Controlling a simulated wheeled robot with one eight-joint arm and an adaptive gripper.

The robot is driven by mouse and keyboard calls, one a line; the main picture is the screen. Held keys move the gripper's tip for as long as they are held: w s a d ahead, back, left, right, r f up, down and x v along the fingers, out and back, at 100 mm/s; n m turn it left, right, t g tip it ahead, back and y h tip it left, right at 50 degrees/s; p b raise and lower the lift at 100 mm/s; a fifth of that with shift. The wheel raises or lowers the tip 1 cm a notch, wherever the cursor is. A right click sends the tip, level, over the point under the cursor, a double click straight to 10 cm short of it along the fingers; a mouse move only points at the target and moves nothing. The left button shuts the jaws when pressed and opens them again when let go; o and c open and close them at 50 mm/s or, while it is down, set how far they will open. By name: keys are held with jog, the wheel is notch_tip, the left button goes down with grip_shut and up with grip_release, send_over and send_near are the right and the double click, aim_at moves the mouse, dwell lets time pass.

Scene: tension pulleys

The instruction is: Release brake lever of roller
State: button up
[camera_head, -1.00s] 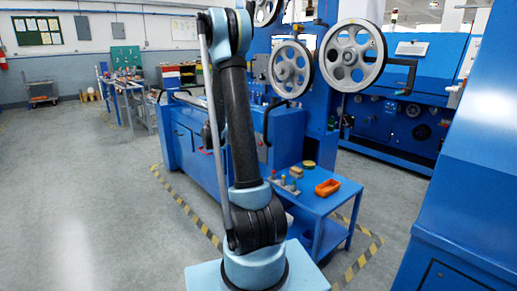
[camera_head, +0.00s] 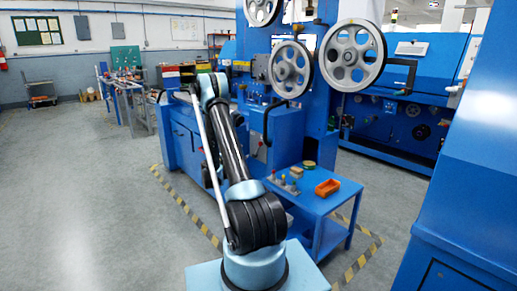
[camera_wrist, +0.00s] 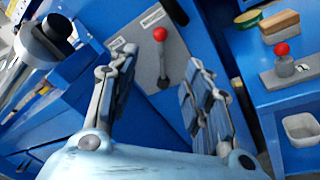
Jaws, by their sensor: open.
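In the wrist view, a lever with a red ball knob (camera_wrist: 160,34) and a short grey stem stands on a grey plate (camera_wrist: 143,58) fixed to the blue machine. My gripper (camera_wrist: 160,68) is open and empty. Its two jointed fingers frame the lever in the picture, with the knob showing beyond the fingertips. I see no contact with it. In the head view, my arm (camera_head: 232,150) reaches forward to the machine's front, and my gripper cannot be made out there. Large grey spoked pulleys (camera_head: 290,68) are mounted on the machine above; I cannot tell which roller the lever serves.
A black-and-white cylinder (camera_wrist: 40,42) is at upper left. Open floor lies left.

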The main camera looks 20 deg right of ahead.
jog(key=x, duration=1.7)
jog(key=shift+w+d+f, duration=0.1)
jog(key=shift+w+d, duration=0.05)
jog(key=shift+w, duration=0.05)
grip_shut()
